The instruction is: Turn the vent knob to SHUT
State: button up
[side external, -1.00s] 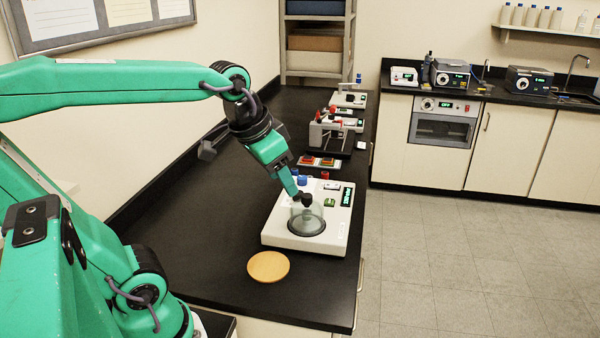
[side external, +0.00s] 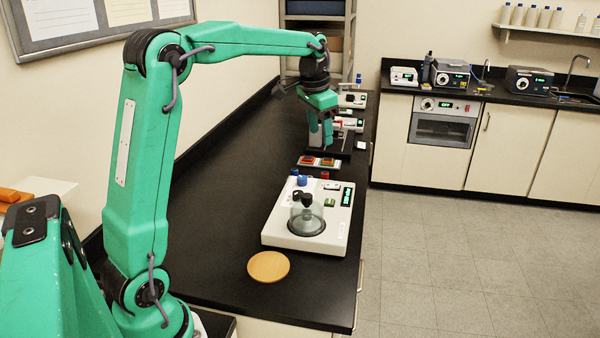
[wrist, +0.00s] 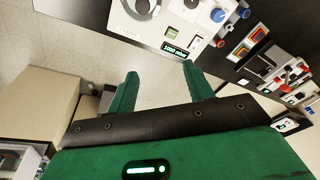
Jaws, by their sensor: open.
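The white vacuum unit (side external: 285,235) stands on the black bench with a clear bell jar (side external: 306,218) on it, topped by a black knob (side external: 307,200). At its far end are blue knobs (side external: 302,180) and a red knob (side external: 325,175); I cannot read which is the vent knob. In the wrist view, a blue knob (wrist: 217,15) and the red knob (wrist: 220,42) show near the unit's lit display (wrist: 175,51). My gripper (side external: 321,143) is open and empty, raised above and beyond the unit. Its fingers (wrist: 160,72) are apart, touching nothing.
A wooden disc (side external: 268,266) lies in front of the unit. Behind it are a tray of coloured pieces (side external: 318,162) and further instruments (side external: 352,100). The bench left of the unit is clear. The bench's right edge drops to the floor.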

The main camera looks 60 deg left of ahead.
jog(key=w+a+f+g, duration=0.1)
jog(key=w+a+f, duration=0.55)
jog(key=a, duration=0.35)
jog(key=g, duration=0.1)
send_over(303, 177)
jog(key=shift+m+h, duration=0.4)
notch_tip(303, 177, down, 10)
jog(key=shift+a+r, duration=0.1)
jog(key=shift+r, duration=0.05)
jog(key=shift+f, duration=3.9)
jog(key=c, duration=1)
